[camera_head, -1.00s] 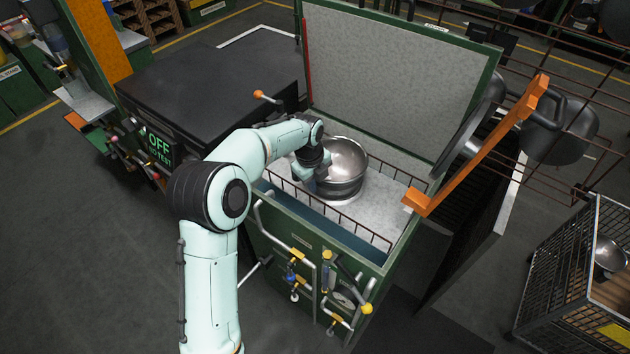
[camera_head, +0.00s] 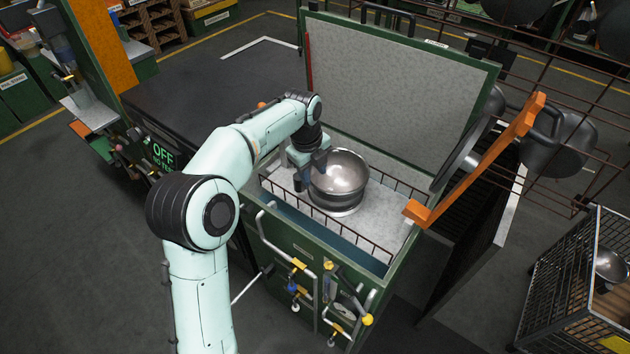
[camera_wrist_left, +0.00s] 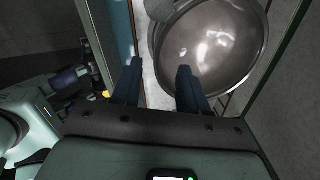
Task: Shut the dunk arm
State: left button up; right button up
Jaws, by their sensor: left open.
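My left gripper (camera_head: 308,172) is open at the left side of a shiny steel bowl (camera_head: 340,170) in the open green tank (camera_head: 300,245). In the left wrist view its two dark fingers (camera_wrist_left: 158,72) are apart, with nothing clearly held between them; the bowl (camera_wrist_left: 222,42) lies just beyond them. I cannot tell whether a finger touches the bowl. An orange bar (camera_head: 482,160) slants up at the tank's right side. I cannot tell for certain which part is the dunk arm. My right gripper is not in view.
The tank's lid (camera_head: 395,85) stands raised at the back. A brown wire rail (camera_head: 370,243) runs along the tank's front edge. Pipes and valves (camera_head: 310,285) stick out of the front. Pans (camera_head: 555,140) hang at the right, above a black wire cart (camera_head: 570,285).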

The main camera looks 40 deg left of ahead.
aim_at(462, 156)
jog(key=k, duration=1)
